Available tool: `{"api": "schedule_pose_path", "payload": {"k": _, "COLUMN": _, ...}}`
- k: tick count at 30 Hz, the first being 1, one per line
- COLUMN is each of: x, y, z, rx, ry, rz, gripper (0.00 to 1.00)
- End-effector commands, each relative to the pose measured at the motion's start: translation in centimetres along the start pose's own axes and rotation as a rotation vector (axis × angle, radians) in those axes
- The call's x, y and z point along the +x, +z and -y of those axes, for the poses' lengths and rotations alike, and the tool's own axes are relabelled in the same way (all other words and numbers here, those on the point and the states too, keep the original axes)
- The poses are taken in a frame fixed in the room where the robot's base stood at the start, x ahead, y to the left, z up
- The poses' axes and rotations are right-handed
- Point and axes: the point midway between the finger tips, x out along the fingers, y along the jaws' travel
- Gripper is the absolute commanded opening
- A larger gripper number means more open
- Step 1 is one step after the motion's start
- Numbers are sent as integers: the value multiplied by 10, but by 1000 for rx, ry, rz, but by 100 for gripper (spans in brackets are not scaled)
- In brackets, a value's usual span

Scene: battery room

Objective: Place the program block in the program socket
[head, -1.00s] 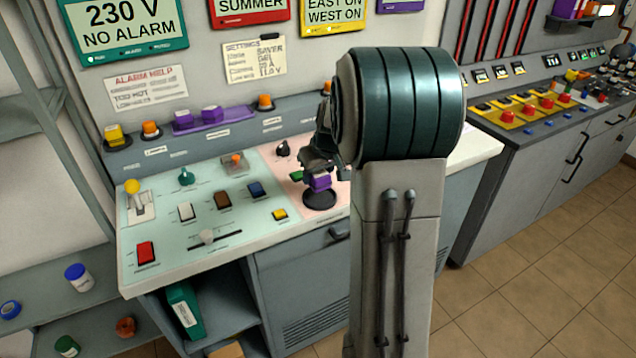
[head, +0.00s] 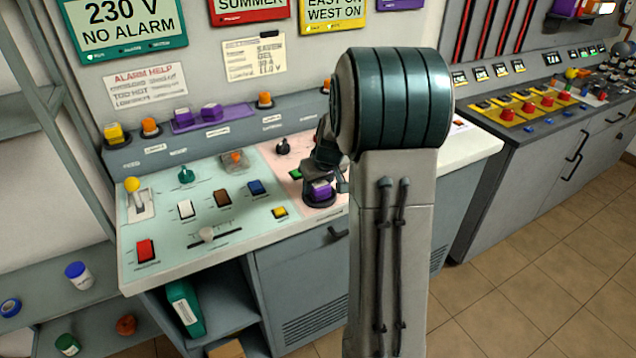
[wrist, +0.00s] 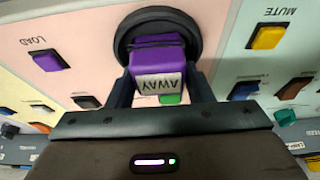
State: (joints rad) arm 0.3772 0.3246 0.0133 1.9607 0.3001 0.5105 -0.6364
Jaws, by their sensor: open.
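A purple block labelled AWAY (head: 320,188), which I take as the program block, is at the round black socket (head: 319,202) on the pink panel. In the wrist view the block (wrist: 158,62) stands within the socket's black ring (wrist: 192,22), its label facing the camera. How deep it sits I cannot tell. My gripper (wrist: 160,92) is open, with one dark finger on each side of the block. In the head view my gripper (head: 325,172) is just above the socket, partly hidden by my arm.
Close to the socket are a black knob (head: 282,146), a green button (head: 295,174) and a yellow button (head: 279,212). A purple LOAD button (wrist: 48,61) lies left in the wrist view.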

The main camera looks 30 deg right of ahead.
Motion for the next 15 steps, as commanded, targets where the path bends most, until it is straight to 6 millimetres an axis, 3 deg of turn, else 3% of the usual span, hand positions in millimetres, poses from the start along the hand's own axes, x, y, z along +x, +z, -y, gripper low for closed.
{"api": "schedule_pose_path", "payload": {"k": 5, "x": -10, "y": -1, "z": 0, "rx": 0, "ry": 1, "rz": -2, "gripper": 52}}
{"api": "schedule_pose_path", "payload": {"k": 15, "x": -78, "y": -1, "z": 0, "rx": -1, "ry": 3, "rz": -5, "gripper": 52}}
